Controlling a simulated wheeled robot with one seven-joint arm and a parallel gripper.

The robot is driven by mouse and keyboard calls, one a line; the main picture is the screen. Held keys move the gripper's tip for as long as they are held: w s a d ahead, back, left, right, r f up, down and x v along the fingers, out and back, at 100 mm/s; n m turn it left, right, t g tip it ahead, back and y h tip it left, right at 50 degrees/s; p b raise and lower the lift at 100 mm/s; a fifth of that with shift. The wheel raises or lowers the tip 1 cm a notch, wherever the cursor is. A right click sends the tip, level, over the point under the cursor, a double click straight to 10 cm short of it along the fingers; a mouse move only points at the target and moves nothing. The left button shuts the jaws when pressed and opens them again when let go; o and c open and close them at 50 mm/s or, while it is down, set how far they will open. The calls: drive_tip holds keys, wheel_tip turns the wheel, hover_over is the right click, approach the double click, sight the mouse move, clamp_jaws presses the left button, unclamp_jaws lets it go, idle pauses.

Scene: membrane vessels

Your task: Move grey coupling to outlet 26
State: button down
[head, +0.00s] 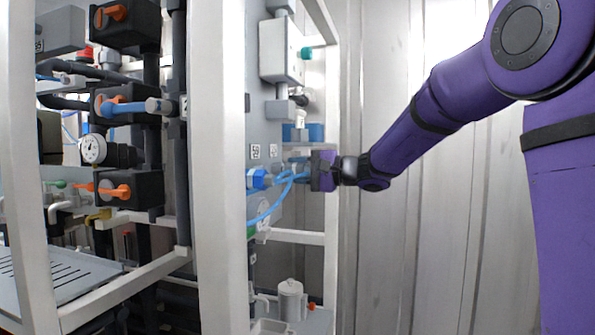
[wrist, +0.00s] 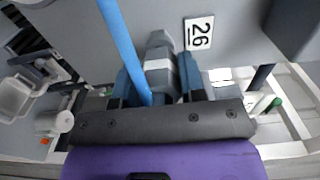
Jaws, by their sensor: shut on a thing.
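My gripper (head: 300,170) is at the grey panel behind the white frame, in the middle of the head view. In the wrist view, its two blue fingers (wrist: 158,82) are shut on the grey coupling (wrist: 159,45), one on each side. The coupling has a pale band and points at the panel. A blue hose (wrist: 120,40) runs up from beside it. The label 26 (wrist: 198,33) is on the panel just right of the coupling. The coupling's tip is close to the panel; I cannot tell whether it is joined to an outlet. In the head view the coupling is too small to make out.
A blue fitting (head: 258,179) and a looping blue hose (head: 266,214) are left of my gripper. A white frame post (head: 331,120) stands close by. A white jug (head: 290,300) is below. The corrugated wall (head: 420,250) at right has free room before it.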

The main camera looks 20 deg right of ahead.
drive_tip(key=shift+w+a, duration=0.35)
drive_tip(key=shift+a, duration=0.15)
idle(0.3)
drive_tip(key=c, duration=0.6)
unclamp_jaws()
drive_tip(key=v, duration=1)
drive_tip(key=shift+s+d, duration=0.2)
drive_tip(key=shift+d, duration=0.15)
